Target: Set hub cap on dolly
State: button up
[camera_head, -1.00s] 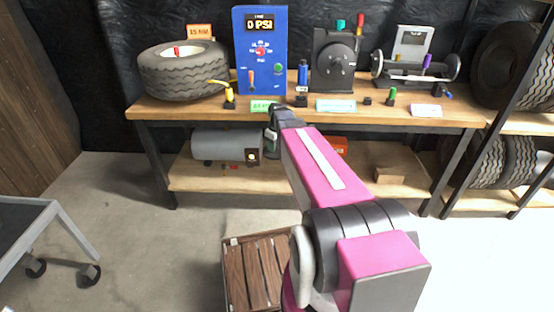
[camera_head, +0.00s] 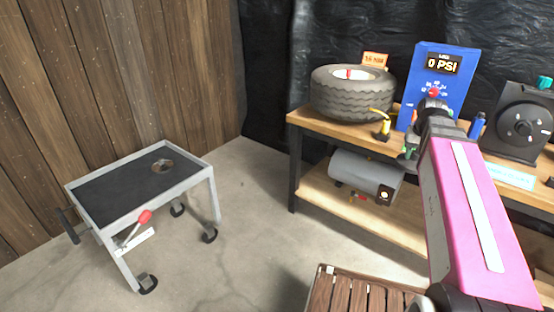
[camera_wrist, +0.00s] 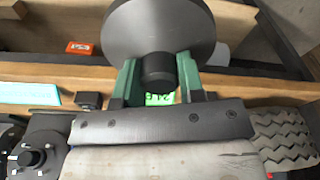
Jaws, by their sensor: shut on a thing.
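The dolly (camera_head: 110,190) stands on the floor at the left in the head view. It is a grey-framed cart with a dark flat top and wheels. The hub cap is held in front of the workbench, apart from the dolly. In the head view my arm largely hides the gripper and the hub cap.
The workbench (camera_head: 297,119) at the right carries a tire (camera_head: 350,95), a blue pressure panel (camera_head: 445,60) and a black machine (camera_head: 522,125). A slatted wooden crate (camera_head: 365,292) stands low in front. A red-knobbed lever (camera_head: 144,216) is on the dolly's side. Floor between dolly and bench is clear.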

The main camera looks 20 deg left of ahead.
aim_at(114, 194)
jog(key=j+u, duration=0.15)
jog(key=u, duration=0.35)
jog(key=j+u, duration=0.1)
jog(key=u, duration=0.4)
jog(key=i+u, duration=0.1)
jog(key=u, duration=0.35)
jog(key=i+j+u, duration=0.6)
jog(key=i, duration=0.2)
jog(key=i+j+u, duration=0.3)
jog(key=i, duration=0.35)
